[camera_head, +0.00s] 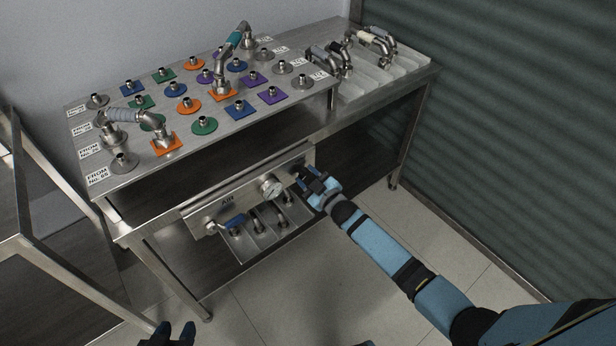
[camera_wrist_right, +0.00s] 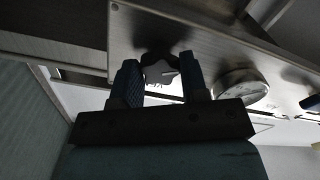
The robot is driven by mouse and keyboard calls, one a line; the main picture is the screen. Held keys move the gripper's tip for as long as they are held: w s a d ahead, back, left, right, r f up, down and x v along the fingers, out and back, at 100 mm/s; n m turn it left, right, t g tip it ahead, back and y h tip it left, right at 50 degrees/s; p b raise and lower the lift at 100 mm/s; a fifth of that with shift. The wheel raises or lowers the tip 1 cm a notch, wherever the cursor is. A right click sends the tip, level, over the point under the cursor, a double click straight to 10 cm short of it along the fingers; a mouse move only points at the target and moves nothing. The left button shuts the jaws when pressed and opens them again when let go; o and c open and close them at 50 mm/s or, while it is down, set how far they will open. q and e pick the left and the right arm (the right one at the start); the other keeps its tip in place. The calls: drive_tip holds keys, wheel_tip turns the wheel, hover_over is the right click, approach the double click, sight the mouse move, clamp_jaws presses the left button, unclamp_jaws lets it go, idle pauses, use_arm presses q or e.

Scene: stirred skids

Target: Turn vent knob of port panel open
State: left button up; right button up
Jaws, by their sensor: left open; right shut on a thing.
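The port panel (camera_head: 240,197), a metal plate with AIR lettering, hangs under the front of the steel bench. The vent knob (camera_wrist_right: 161,72) is a dark lobed knob at the panel's end. In the right wrist view it sits between the two fingers of my right gripper (camera_wrist_right: 158,80), which is shut on it. In the head view my right gripper (camera_head: 311,181) is at the panel's right end and largely covers the knob. My left gripper (camera_head: 174,334) is open and empty at the bottom edge, away from the panel.
A round gauge (camera_head: 271,186) is beside the knob, and it also shows in the right wrist view (camera_wrist_right: 240,88). A blue-handled valve (camera_head: 233,222) is lower left on the panel. The bench top (camera_head: 118,187) holds coloured ports and hoses. Floor in front is clear.

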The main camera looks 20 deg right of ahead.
use_arm(q)
drive_tip(key=shift+r, duration=0.2)
use_arm(e)
drive_tip(key=shift+n, duration=0.3)
use_arm(q)
drive_tip(key=shift+f, duration=0.2)
use_arm(e)
drive_tip(key=o, duration=0.9)
drive_tip(key=shift+s, duration=0.15)
use_arm(q)
drive_tip(key=shift+s+a+r+p, duration=0.1)
drive_tip(key=shift+r+p, duration=0.2)
drive_tip(key=shift+p, duration=0.65)
use_arm(e)
drive_tip(key=shift+v, duration=6.8)
